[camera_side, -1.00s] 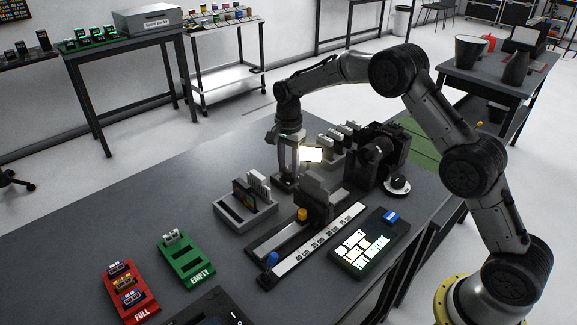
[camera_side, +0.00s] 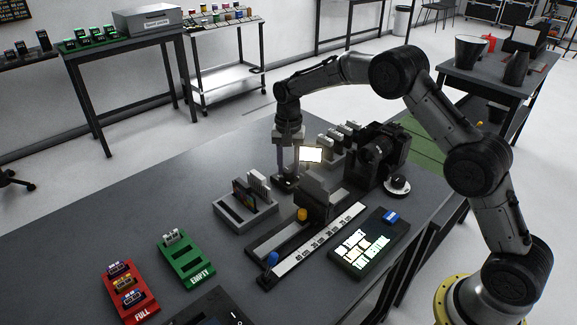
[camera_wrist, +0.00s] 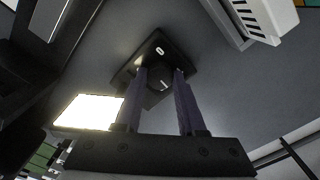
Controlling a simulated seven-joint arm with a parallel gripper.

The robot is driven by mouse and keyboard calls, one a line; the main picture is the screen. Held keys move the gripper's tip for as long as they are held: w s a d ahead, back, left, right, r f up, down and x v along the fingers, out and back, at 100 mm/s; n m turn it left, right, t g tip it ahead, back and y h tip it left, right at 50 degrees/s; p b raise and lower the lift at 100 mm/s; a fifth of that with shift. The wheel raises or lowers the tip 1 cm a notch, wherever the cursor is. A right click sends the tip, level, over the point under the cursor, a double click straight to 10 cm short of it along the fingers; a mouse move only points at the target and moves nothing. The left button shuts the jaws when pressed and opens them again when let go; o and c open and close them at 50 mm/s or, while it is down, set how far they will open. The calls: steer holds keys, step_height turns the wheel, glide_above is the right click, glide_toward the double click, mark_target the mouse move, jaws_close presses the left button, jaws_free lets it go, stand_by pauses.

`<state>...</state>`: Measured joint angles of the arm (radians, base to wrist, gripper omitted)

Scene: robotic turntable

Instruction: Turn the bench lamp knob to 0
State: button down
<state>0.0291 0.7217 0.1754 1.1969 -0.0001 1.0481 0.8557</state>
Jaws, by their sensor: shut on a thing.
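The bench lamp's dark knob (camera_wrist: 157,92) sits on a small black base plate (camera_wrist: 130,74) in the wrist view. A white 0 is printed on the plate beyond the knob, and a short white mark shows on the knob. My gripper (camera_wrist: 160,74) points down with one finger on each side of the knob and is shut on it. In the side view my gripper (camera_side: 287,174) stands over the lamp base (camera_side: 284,183), and the knob is too small to make out there. The lamp's panel (camera_side: 311,154) is lit bright white.
A grey rack with upright cards (camera_side: 247,204) stands close in front of the lamp base. A black slide rail with a scale (camera_side: 318,243) and a black camera-like device (camera_side: 378,155) are to the right.

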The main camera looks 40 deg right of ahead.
mark_target(289, 169)
steer(key=shift+r, duration=0.1)
steer(key=c, duration=0.5)
jaws_free()
step_height(289, 169, up, 14)
stand_by(0.4)
